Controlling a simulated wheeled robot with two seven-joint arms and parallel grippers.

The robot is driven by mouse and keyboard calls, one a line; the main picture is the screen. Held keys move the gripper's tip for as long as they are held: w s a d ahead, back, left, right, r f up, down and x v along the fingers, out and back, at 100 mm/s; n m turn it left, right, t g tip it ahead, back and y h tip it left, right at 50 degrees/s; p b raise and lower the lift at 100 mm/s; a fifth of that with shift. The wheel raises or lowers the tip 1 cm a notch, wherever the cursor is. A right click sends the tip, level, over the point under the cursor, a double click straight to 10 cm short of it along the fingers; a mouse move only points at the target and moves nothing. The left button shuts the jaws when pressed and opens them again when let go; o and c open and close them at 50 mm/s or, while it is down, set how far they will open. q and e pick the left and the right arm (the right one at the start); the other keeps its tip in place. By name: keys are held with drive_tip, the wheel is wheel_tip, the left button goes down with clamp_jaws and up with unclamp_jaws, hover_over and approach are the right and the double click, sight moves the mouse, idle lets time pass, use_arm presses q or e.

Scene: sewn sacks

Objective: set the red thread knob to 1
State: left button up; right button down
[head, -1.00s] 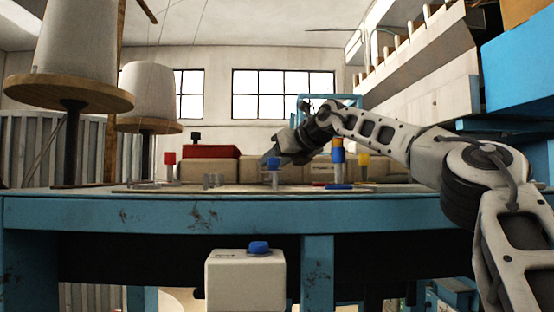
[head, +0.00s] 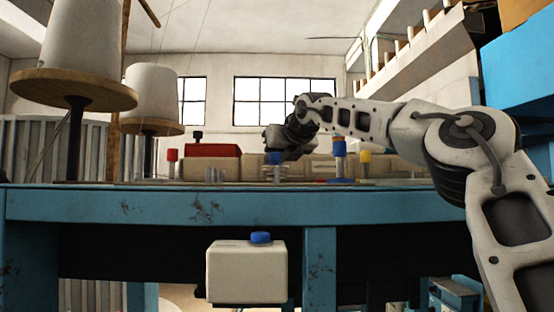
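A red knob (head: 172,155) stands upright on a pale post at the left of the tabletop; its dial marks are too small to read. A blue knob (head: 274,158) stands near the middle and a yellow knob (head: 365,156) farther right. My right gripper (head: 276,145) is close above or behind the blue knob, well to the right of the red one. Its fingers are too dark and small to tell whether they are open, and I cannot tell if it touches the blue knob. My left gripper is not in view.
A red box (head: 212,150) sits just right of the red knob. A blue and orange post (head: 339,155) stands right of my gripper. Large thread cones (head: 150,95) stand at left. A white box with a blue button (head: 246,271) hangs below the blue table edge (head: 140,206).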

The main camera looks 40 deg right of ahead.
drive_tip(key=c, duration=1.2)
unclamp_jaws()
drive_tip(key=shift+c, duration=0.2)
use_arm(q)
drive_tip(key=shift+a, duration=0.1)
use_arm(e)
drive_tip(key=shift+s, duration=0.25)
use_arm(q)
drive_tip(key=b, duration=0.1)
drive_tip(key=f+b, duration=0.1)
drive_tip(key=b, duration=0.1)
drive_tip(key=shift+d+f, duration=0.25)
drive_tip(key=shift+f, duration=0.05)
use_arm(e)
drive_tip(key=v, duration=1.5)
drive_tip(key=shift+s+r, duration=0.15)
drive_tip(key=shift+s, duration=0.05)
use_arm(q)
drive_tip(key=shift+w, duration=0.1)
use_arm(e)
drive_tip(key=shift+a, duration=0.1)
